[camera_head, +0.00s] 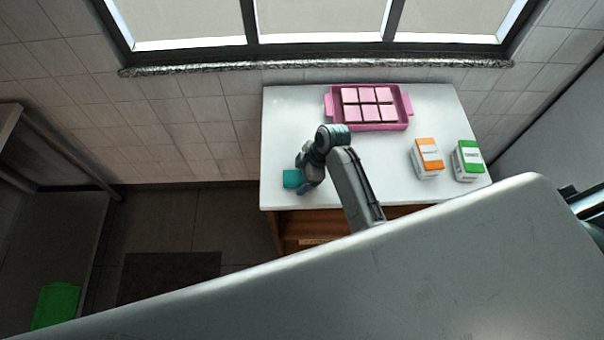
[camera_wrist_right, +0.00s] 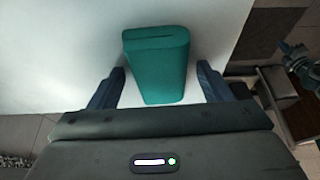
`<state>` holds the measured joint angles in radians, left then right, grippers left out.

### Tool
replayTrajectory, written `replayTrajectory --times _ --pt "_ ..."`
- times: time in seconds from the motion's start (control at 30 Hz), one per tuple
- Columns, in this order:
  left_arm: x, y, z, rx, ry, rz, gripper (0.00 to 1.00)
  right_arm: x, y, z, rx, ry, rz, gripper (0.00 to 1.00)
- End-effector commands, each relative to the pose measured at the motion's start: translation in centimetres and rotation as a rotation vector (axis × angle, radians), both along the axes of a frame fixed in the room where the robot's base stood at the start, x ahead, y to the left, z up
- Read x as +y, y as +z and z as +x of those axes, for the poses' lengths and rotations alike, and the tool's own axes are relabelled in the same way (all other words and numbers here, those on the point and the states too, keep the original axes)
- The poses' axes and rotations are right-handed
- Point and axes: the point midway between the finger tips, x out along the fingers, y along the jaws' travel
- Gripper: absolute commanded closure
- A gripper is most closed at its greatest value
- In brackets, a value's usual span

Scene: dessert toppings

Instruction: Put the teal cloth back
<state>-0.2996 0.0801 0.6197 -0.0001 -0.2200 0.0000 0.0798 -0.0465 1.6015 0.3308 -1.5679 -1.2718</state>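The teal cloth (camera_head: 292,179) lies folded on the white table near its left front edge. In the right wrist view the cloth (camera_wrist_right: 157,62) is a thick teal block between and ahead of the two fingers. My right gripper (camera_head: 304,176) is beside the cloth in the head view. In the wrist view my right gripper (camera_wrist_right: 162,88) is open, with a finger on each side of the cloth and a gap showing on both sides.
A pink tray (camera_head: 380,127) with several pink-topped squares stands at the back of the white table (camera_head: 285,115). An orange-and-white box (camera_head: 427,159) and a green-and-white box (camera_head: 467,161) stand at the right. A green item (camera_head: 56,304) lies at lower left.

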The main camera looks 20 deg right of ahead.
Motion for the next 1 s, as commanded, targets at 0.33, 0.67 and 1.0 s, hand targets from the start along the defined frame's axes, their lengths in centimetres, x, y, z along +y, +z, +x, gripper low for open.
replayTrajectory --times 0.33,0.67,1.0 --pt "0.0 -0.4 0.0 0.000 0.000 0.000 1.00 -0.5 1.2 0.0 -0.004 -0.001 -0.002 0.28" --pt "0.0 -2.3 0.0 0.000 0.000 0.000 1.00 -3.1 7.4 -0.7 -0.006 0.000 -0.003 0.28" --pt "0.0 -3.1 0.0 0.000 0.000 0.000 1.00 -4.4 11.2 -1.3 -0.001 0.000 0.000 0.28"
